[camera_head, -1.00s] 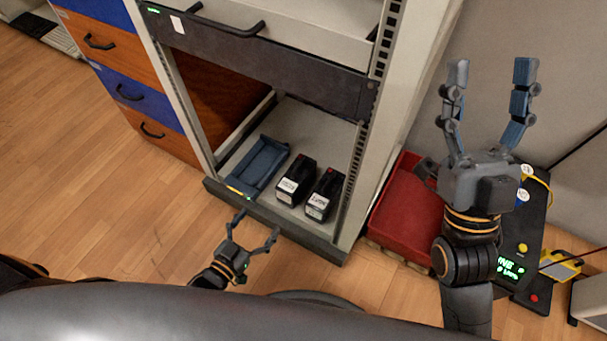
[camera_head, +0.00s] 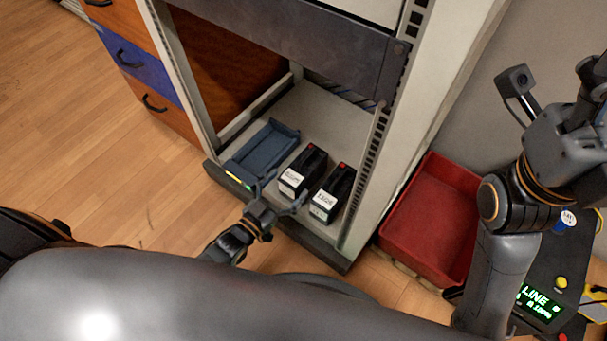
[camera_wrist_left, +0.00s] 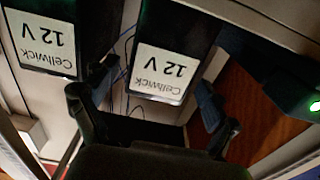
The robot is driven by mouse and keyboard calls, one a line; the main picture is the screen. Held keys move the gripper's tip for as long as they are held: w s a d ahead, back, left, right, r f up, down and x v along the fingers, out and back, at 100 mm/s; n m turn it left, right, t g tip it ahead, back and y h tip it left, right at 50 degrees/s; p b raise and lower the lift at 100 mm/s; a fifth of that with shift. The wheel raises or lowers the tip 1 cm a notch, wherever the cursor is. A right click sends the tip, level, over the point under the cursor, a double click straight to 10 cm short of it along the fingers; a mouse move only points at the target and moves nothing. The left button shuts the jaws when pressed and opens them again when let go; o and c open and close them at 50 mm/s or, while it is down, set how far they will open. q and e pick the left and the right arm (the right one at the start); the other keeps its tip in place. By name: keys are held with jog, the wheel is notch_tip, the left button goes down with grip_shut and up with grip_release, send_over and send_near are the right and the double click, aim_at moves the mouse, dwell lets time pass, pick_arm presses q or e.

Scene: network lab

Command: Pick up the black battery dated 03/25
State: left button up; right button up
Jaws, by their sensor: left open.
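Two black batteries with white labels and red tops stand side by side on the rack's bottom shelf: the left battery (camera_head: 303,172) and the right battery (camera_head: 332,193). No date is legible on either. My left gripper (camera_head: 283,191) is open and empty, in front of the left battery. In the wrist view its fingers (camera_wrist_left: 150,103) are spread to either side of that battery's lower front. My right gripper (camera_head: 556,82) is open and empty, raised at the right.
A blue tray (camera_head: 262,151) with a lit green strip lies left of the batteries. The rack's post (camera_head: 375,150) stands to their right.

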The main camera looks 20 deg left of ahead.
aim_at(300, 171)
pick_arm(q)
jog(key=b+x, duration=0.2)
jog(key=x, duration=0.2)
jog(key=shift+w+d+b, duration=0.15)
jog(key=shift+d+b, duration=0.05)
jog(key=shift+b, duration=0.1)
jog(key=shift+w+d+r, duration=0.1)
jog(key=shift+w+r, duration=0.05)
jog(key=shift+w, duration=0.2)
jog(key=c, duration=1.8)
jog(key=shift+r, duration=0.2)
